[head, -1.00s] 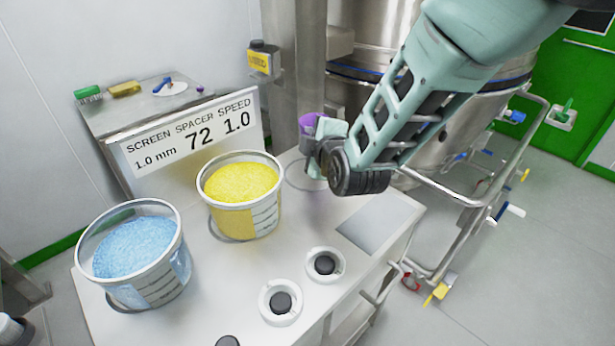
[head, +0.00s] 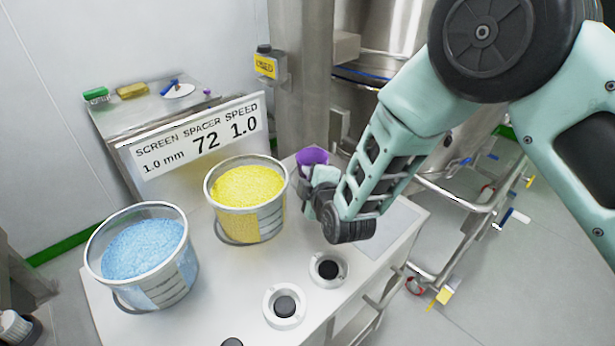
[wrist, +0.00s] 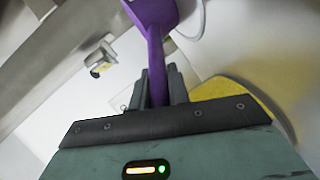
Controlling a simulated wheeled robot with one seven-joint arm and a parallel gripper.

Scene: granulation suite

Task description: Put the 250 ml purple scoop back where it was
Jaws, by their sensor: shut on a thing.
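The purple scoop (head: 313,158) is in my gripper (head: 308,183), above the back right part of the white worktop. In the wrist view the purple scoop (wrist: 155,35) points away from me, with its handle between the two fingers of my gripper (wrist: 156,88). The gripper is shut on the handle. The cup's upper end is cut off by the frame edge in the wrist view. My forearm hides the worktop behind and to the right of the gripper. I cannot read a volume mark on the scoop.
A bucket of yellow granules (head: 268,218) stands just left of the gripper. A bucket of blue granules (head: 180,268) is further left. Two white round holders with dark centres (head: 268,306) (head: 344,268) sit at the front. A sign (head: 160,160) stands behind the buckets.

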